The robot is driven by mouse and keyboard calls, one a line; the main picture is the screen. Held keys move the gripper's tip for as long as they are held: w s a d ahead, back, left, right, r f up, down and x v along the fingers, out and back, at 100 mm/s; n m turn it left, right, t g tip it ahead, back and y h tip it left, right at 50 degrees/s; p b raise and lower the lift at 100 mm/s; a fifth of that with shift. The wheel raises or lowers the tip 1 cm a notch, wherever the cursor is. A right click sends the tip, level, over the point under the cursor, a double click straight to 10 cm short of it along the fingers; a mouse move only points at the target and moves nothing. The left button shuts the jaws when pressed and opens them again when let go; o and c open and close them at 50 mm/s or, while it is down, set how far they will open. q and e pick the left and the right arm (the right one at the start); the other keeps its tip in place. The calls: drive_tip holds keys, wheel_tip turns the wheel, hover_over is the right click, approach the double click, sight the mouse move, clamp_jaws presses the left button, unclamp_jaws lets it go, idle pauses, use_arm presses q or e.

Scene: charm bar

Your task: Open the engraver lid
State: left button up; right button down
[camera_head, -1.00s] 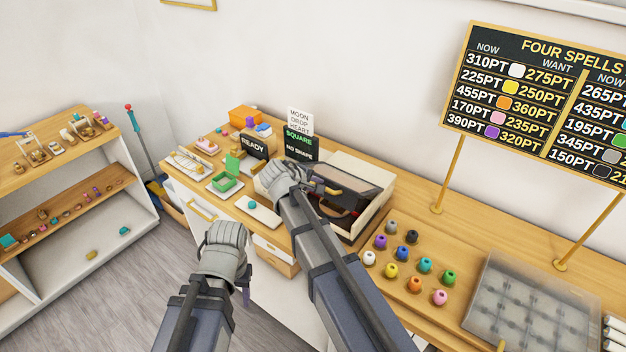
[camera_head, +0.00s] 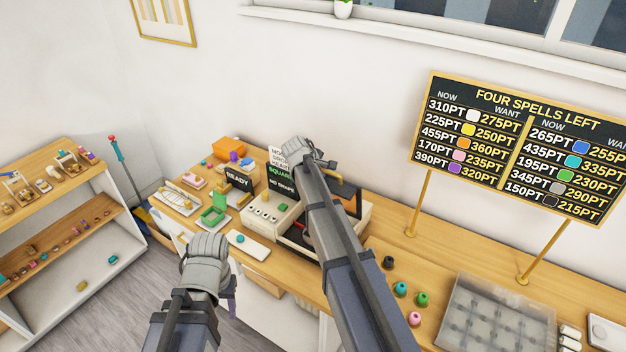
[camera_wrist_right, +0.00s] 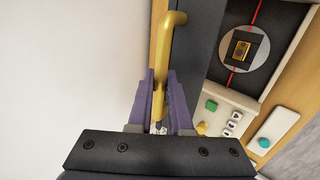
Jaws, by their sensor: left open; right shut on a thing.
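The engraver (camera_head: 262,212) is a cream machine on the counter, partly hidden behind my right arm. Its dark lid (camera_head: 347,196) stands raised; in the right wrist view the lid (camera_wrist_right: 203,35) is a dark panel seen steeply. My right gripper (camera_head: 322,163) is up at the lid. In the right wrist view its purple fingers (camera_wrist_right: 160,112) are shut on the gold lid handle (camera_wrist_right: 166,50). The uncovered bed shows a round grey plate with a gold charm (camera_wrist_right: 241,48) and red lines. My left gripper (camera_head: 232,282) is open and empty in front of the counter.
A READY sign (camera_head: 239,180), a green stand (camera_head: 214,212) and a white pad with a teal piece (camera_head: 247,246) stand left of the engraver. Coloured beads (camera_head: 400,288) and a clear compartment box (camera_head: 495,315) lie right. A price board (camera_head: 515,145) stands behind.

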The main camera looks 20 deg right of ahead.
drive_tip(key=w+d+g+y+p, duration=0.1)
drive_tip(key=w+d+y+p, duration=0.1)
drive_tip(key=w+d, duration=0.3)
drive_tip(key=shift+d+r+g+p, duration=0.4)
drive_tip(key=shift+d+r+p, duration=0.05)
drive_tip(key=shift+d+p, duration=0.4)
drive_tip(key=shift+w, duration=0.1)
drive_tip(key=c, duration=1.2)
unclamp_jaws()
drive_tip(key=shift+o, duration=0.2)
drive_tip(key=s+a+r, duration=0.1)
drive_tip(key=s+a, duration=0.6)
drive_tip(key=a, duration=0.3)
drive_tip(key=shift+s+p, duration=0.4)
drive_tip(key=shift+p, duration=0.05)
